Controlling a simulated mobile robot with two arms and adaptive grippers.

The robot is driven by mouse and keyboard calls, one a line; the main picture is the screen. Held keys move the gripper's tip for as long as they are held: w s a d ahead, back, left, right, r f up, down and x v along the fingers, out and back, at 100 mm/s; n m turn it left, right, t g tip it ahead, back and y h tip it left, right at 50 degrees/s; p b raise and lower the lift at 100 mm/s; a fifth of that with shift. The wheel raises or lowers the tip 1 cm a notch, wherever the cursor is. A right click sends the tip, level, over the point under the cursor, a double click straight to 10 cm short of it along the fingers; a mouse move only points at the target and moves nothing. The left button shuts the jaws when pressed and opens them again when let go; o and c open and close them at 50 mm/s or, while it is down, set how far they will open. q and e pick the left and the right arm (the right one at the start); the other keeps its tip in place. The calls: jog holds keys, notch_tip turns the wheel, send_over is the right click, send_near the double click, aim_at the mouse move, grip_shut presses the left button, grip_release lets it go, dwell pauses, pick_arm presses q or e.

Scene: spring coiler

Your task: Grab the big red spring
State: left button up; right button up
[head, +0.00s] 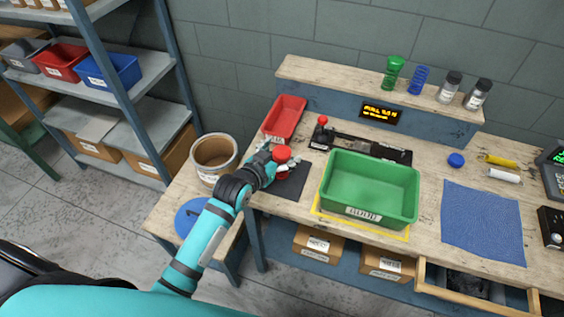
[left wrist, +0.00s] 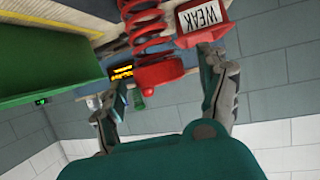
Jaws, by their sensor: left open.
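The big red spring shows in the left wrist view (left wrist: 146,27) as thick red coils with a red cap (left wrist: 158,73). In the head view its red top (head: 282,154) shows above a dark mat (head: 291,184), with its coils mostly hidden by my gripper. My left gripper (head: 279,162) is open at the spring. In the left wrist view its two fingers (left wrist: 160,78) are spread, one on each side of the spring's cap; contact is not clear. My right gripper is not in view.
A red tray (head: 284,118) labelled WEAK is behind the spring. A green bin (head: 368,187) stands to the right and a black device with a red knob (head: 360,145) behind. A bucket (head: 214,158) is at the left. Green (head: 392,73) and blue (head: 418,80) springs stand on the back shelf.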

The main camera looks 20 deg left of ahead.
pick_arm(q)
jog(key=shift+w+d+f, duration=0.1)
jog(key=shift+w+f, duration=0.2)
jog(key=shift+w, duration=0.35)
grip_shut()
